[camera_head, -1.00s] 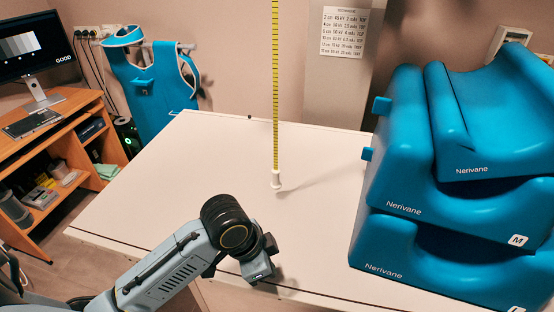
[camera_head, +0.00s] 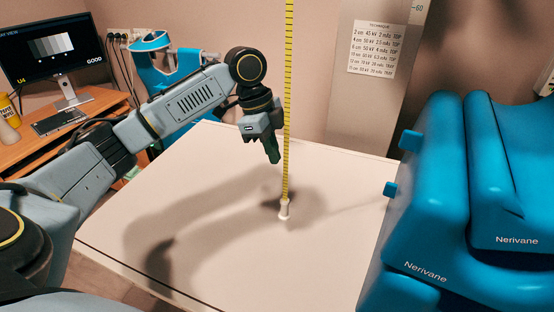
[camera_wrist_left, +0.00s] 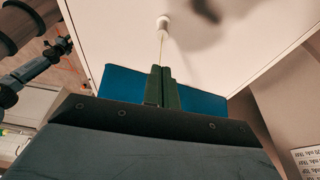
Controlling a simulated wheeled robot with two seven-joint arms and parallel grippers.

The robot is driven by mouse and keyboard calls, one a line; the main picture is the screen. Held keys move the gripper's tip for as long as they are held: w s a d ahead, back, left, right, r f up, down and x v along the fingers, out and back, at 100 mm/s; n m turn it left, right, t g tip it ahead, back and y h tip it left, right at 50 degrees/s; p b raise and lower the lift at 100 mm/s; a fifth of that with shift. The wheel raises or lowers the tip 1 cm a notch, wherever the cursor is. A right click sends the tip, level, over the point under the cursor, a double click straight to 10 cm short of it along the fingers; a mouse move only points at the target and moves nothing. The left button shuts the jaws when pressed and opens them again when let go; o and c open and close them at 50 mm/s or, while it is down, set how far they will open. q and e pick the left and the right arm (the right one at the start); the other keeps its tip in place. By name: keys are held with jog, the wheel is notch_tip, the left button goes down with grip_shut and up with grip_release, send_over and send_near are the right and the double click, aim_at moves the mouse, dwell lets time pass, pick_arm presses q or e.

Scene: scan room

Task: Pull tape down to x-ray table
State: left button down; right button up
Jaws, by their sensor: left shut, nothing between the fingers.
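The yellow tape (camera_head: 288,110) with black marks hangs down from above the head view. Its white end piece (camera_head: 284,209) is low over the white x-ray table (camera_head: 340,230); I cannot tell if it touches. My left gripper (camera_head: 273,155) is shut and empty, just left of the tape and above the end piece, fingers pointing down. In the left wrist view the shut fingers (camera_wrist_left: 162,88) are in front of the tape, and the white end piece (camera_wrist_left: 163,22) shows beyond them. My right gripper is out of view.
A desk with a monitor (camera_head: 62,48) and keyboard (camera_head: 58,121) stands at left. A blue apron (camera_head: 160,65) hangs at the back. The table's middle is clear.

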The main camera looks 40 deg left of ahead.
aim_at(282, 202)
pick_arm(q)
jog(key=x, duration=1.1)
jog(key=shift+s+a+f, duration=0.15)
jog(key=shift+s+a, duration=0.05)
jog(key=shift+a, duration=0.15)
jog(key=shift+f, duration=0.45)
notch_tip(282, 202, down, 5)
jog(key=shift+r+b, duration=0.1)
jog(key=shift+b, duration=0.45)
jog(key=shift+r, duration=0.1)
jog(key=p+v, duration=0.2)
jog(key=d+p+v, duration=0.1)
jog(key=p+v, duration=0.1)
jog(key=p, duration=0.1)
jog(key=shift+w+r, duration=0.2)
jog(key=shift+r, duration=0.3)
jog(key=v, duration=0.9)
jog(key=shift+s+a, duration=0.1)
jog(key=shift+s, duration=0.05)
